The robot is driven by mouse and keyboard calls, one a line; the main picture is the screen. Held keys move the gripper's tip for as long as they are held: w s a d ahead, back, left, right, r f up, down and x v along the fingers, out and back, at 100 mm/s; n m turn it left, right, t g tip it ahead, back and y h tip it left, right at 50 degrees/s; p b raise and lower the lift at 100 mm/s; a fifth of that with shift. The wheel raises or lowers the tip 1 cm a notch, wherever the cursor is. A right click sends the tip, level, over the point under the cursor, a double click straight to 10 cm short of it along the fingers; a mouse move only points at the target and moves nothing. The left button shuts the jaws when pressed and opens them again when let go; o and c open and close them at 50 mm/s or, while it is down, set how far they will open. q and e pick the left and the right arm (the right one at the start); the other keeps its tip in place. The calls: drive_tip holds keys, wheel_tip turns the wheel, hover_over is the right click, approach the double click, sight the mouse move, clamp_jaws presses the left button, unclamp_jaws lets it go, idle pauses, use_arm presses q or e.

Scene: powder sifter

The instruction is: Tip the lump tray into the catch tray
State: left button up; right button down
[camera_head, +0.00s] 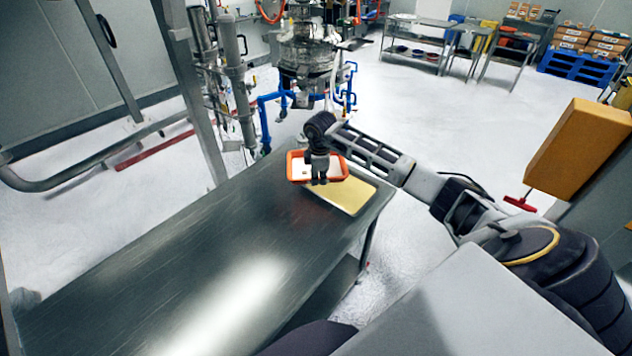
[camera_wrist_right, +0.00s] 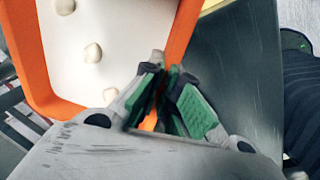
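The lump tray (camera_head: 290,168) is a shallow orange tray with a white inside. In the right wrist view its orange rim (camera_wrist_right: 35,62) shows, and several pale lumps (camera_wrist_right: 92,53) lie inside. My right gripper (camera_head: 319,182) is at the tray's near rim. In the right wrist view its green-padded fingers (camera_wrist_right: 163,98) are closed with the orange rim between them. The catch tray seems to be the flat pale-yellow tray (camera_head: 352,198) on the table, partly hidden by the lump tray. I cannot tell whether the two trays touch. My left gripper is out of view.
The long steel table (camera_head: 190,265) is otherwise bare to the left and front. The sifter machine (camera_head: 305,62) with blue pipes stands behind its far end. A metal post (camera_head: 195,90) rises at the left. An orange-brown box (camera_head: 580,150) shows at the right.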

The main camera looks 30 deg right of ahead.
drive_tip(key=shift+f, duration=0.15)
idle(0.5)
drive_tip(key=shift+f+t+y, duration=0.4)
drive_tip(key=shift+t+y, duration=0.1)
drive_tip(key=shift+y, duration=0.3)
drive_tip(key=shift+r, duration=0.1)
drive_tip(key=shift+d, duration=0.1)
drive_tip(key=shift+s+d+r+t+y, duration=0.15)
drive_tip(key=shift+r+t+y, duration=0.1)
drive_tip(key=shift+t+y, duration=0.25)
drive_tip(key=shift+d+r+y+b, duration=0.1)
drive_tip(key=shift+r+y+b, duration=0.25)
drive_tip(key=shift+y, duration=0.35)
drive_tip(key=shift+d+r+t+y, duration=0.1)
drive_tip(key=shift+t+y, duration=0.2)
drive_tip(key=shift+t, duration=0.1)
